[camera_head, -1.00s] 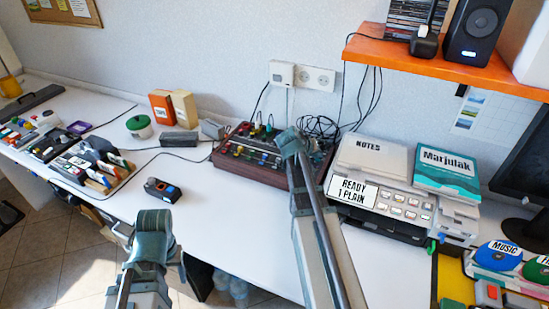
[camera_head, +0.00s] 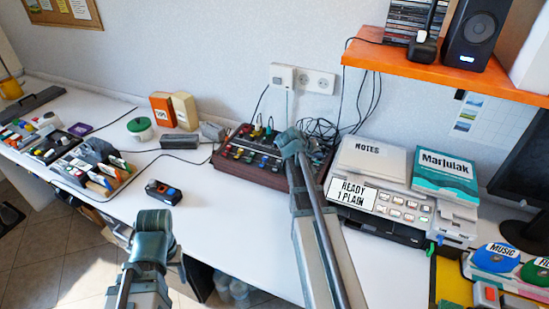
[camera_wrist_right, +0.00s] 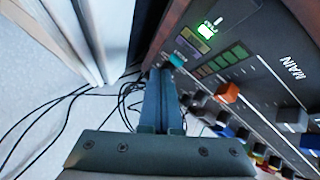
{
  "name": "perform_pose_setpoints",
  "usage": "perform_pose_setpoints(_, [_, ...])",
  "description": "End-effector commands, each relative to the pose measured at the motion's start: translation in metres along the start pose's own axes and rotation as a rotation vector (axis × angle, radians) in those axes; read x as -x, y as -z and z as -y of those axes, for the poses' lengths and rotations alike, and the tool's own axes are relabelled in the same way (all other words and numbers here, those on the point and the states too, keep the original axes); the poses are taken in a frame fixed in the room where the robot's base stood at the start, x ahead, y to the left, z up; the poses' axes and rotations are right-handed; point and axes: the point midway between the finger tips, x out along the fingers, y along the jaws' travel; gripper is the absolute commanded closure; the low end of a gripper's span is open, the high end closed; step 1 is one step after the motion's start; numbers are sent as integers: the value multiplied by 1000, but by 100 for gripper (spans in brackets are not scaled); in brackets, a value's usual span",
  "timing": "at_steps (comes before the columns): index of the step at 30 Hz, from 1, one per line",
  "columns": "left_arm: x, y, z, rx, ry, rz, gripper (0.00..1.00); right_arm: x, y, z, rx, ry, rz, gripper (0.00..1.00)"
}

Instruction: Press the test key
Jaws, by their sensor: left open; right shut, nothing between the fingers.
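The control box (camera_head: 230,170) is dark with wooden sides and rows of coloured keys and knobs; it stands against the wall. My right gripper (camera_wrist_right: 161,72) is shut and empty over its upper end. A teal key (camera_wrist_right: 176,60) lies right beside the fingertips; I cannot tell whether they touch it, and its label is too small to read. In the head view my right arm's end (camera_head: 291,142) covers part of the box. My left gripper (camera_head: 150,232) is open, low over the front of the desk.
A printer (camera_head: 380,200) reading "READY 1 PLAIN" stands just right of my right arm. Loose black cables (camera_wrist_right: 40,130) lie beside the box. A small dark device (camera_head: 163,191) lies on the desk. The white desk front between my arms is clear.

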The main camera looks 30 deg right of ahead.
Motion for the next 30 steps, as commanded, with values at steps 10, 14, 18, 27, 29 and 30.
perform_pose_setpoints(10, [4,0,0,0,0,0,44,3,2,-2,0,0,0,100])
perform_pose_setpoints(14, [15,-1,1,0,0,0,44,10,8,-8,0,0,0,100])
perform_pose_setpoints(18, [29,-2,3,0,0,0,44,20,15,-15,0,0,0,100])
perform_pose_setpoints(27, [57,-3,5,1,0,0,44,40,29,-29,0,0,0,100])
perform_pose_setpoints(29, [60,-4,6,1,0,0,44,42,31,-31,0,0,0,100])
perform_pose_setpoints(30, [61,-4,6,1,0,0,44,43,31,-31,0,0,0,100])
